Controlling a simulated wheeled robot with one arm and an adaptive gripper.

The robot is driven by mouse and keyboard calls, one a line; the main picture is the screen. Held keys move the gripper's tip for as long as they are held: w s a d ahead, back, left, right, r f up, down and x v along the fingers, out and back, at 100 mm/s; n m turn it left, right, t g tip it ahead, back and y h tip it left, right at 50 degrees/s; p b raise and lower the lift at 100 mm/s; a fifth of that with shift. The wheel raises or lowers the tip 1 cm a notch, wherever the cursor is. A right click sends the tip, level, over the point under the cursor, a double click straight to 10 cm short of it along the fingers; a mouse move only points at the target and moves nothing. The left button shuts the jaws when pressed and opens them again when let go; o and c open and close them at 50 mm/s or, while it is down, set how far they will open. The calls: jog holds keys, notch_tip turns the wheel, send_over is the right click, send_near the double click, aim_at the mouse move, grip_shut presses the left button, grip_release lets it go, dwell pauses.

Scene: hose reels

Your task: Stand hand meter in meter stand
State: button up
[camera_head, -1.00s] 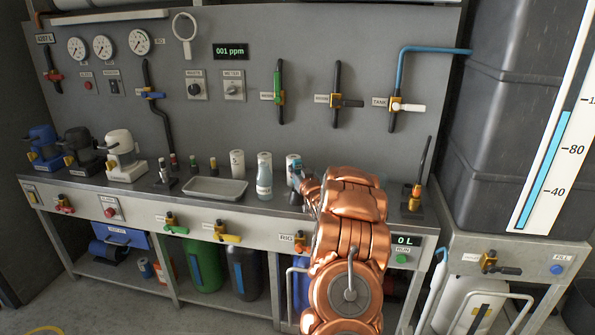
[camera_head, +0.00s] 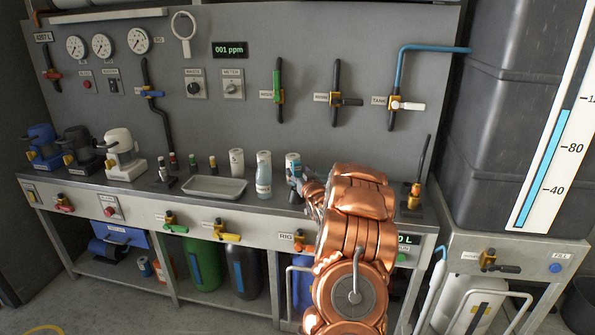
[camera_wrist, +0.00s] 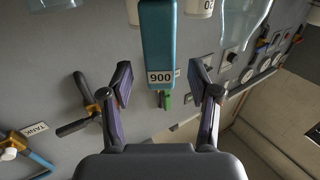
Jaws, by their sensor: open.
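In the wrist view, which is upside down, a teal upright block with a number plate, perhaps the hand meter (camera_wrist: 159,45), lies between the two spread fingers of my gripper (camera_wrist: 165,95). Clear gaps show on both sides of it, and its far end runs out of the frame. I cannot tell which thing is the meter stand.
White cups (camera_head: 237,162) and a clear bottle (camera_head: 264,176) stand close left of my gripper. A shallow grey tray (camera_head: 214,187) is farther left. A dark base with a brass fitting and black rod (camera_head: 415,196) stands right of my arm. The panel wall with valves is behind.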

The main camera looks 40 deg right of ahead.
jog(key=v, duration=0.9)
jog(key=shift+s, duration=0.3)
jog(key=shift+a+r, duration=0.15)
dwell(0.3)
jog(key=s+a+r+n+g+y+p, duration=0.1)
jog(key=a+g+y+p, duration=0.15)
jog(key=a, duration=0.75)
jog(key=a+r+n+g+y+p, duration=0.15)
jog(key=a+g, duration=0.25)
jog(key=a, duration=0.6)
jog(key=s+a+r+g+y+p, duration=0.1)
jog(key=s+a+g, duration=0.3)
jog(key=s+a, duration=0.5)
jog(key=s+a+r+n+g+y+p, duration=0.1)
jog(key=s+a+r+g+p, duration=0.1)
jog(key=s+a, duration=0.7)
jog(key=s+a+r+n+g+y+p, duration=0.1)
jog(key=s+a+r+g, duration=0.3)
jog(key=s+a, duration=0.5)
jog(key=s+g+p, duration=0.1)
jog(key=s, duration=0.9)
jog(key=shift+r+g+y+p, duration=0.3)
jog(key=shift+g+p, duration=0.05)
jog(key=shift+s+n, duration=0.1)
jog(key=shift+n, duration=0.15)
